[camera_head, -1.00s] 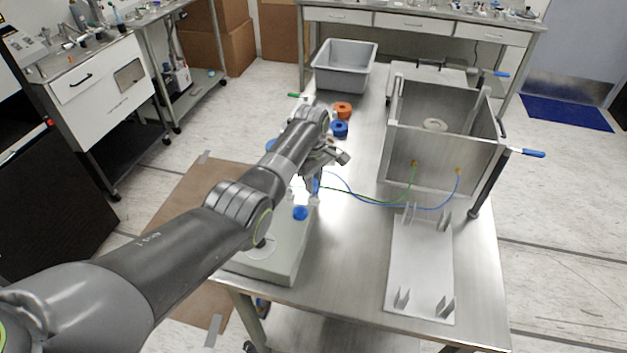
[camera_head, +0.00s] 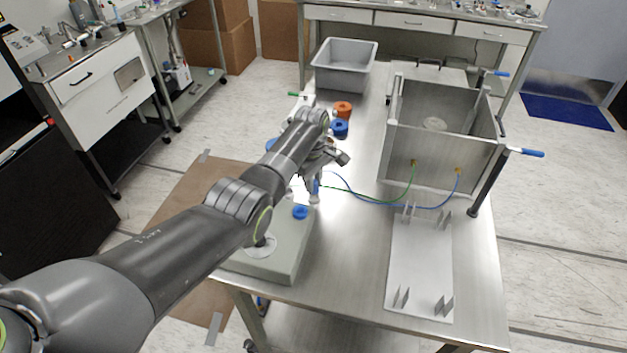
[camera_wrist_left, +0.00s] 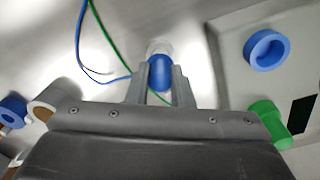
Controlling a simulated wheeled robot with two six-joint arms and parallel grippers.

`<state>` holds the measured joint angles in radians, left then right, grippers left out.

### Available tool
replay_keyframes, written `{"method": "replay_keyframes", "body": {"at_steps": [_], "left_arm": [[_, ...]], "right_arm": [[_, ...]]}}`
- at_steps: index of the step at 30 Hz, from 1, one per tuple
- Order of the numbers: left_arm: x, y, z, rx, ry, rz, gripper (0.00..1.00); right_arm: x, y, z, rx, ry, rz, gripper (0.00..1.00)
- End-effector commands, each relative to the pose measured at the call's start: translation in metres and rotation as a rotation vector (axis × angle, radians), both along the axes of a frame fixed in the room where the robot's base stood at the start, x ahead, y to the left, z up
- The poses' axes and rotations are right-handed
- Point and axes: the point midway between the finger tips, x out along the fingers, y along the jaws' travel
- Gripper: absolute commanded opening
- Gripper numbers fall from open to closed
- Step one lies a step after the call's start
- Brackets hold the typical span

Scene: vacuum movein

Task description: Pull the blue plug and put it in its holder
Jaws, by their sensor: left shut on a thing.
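My left gripper (camera_head: 308,190) is low over the table, beside the grey block's right edge. In the left wrist view its fingers (camera_wrist_left: 160,78) are shut on the blue plug (camera_wrist_left: 161,73), which has a pale lower end. In the head view the plug (camera_head: 316,186) is mostly hidden by the fingers. A hollow blue ring (camera_wrist_left: 267,50), seemingly the holder, sits on the grey block, apart from the plug; it also shows in the head view (camera_head: 300,212). My right gripper is not in view.
The grey block (camera_head: 285,268) is at the table's left front. A metal box (camera_head: 440,175) with a green and a blue tube stands to the right. A white plate (camera_head: 420,270) with upright brackets lies before it. Orange (camera_head: 343,108) and blue (camera_head: 340,128) round parts lie farther back.

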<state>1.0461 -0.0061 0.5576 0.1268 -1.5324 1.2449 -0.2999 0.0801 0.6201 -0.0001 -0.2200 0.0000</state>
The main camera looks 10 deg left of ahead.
Motion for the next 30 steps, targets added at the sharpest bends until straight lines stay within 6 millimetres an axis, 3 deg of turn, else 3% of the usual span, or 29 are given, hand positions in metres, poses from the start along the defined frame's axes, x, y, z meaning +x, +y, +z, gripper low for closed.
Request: {"method": "replay_keyframes", "body": {"at_steps": [30], "left_arm": [[0.000, 0.000, -0.012, 0.000, 0.000, 0.000, 0.00]], "right_arm": [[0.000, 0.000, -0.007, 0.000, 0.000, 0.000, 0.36]]}}
